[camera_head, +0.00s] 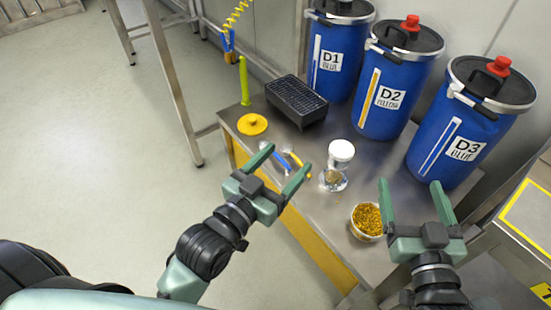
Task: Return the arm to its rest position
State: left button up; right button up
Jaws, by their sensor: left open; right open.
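My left gripper (287,172) is open and empty. It shows in front of the table's front edge, with a blue-and-white tool and an orange-and-white tool just beyond its fingertips. My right gripper (412,186) is open and empty at the right end of the steel table (320,207). It shows just right of a white bowl of yellow granules (367,221), and the blue drum D3 (447,152) stands behind it. I cannot tell how high either gripper is above the table. Both arms reach forward from the bottom of the view.
Blue drums D2 (394,85) and D1 (337,50) stand at the back. A steel frame leg (175,85) rises at left. The floor at left is clear.

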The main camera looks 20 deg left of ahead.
pick_arm(q)
jog(key=shift+s+a+r+n+y, duration=0.2)
jog(key=shift+s+a+r+y, duration=0.1)
jog(key=shift+a+r, duration=0.25)
jog(key=shift+s+a+r+n+y, duration=0.2)
jog(key=shift+a+r+y, duration=0.1)
jog(key=shift+a, duration=0.35)
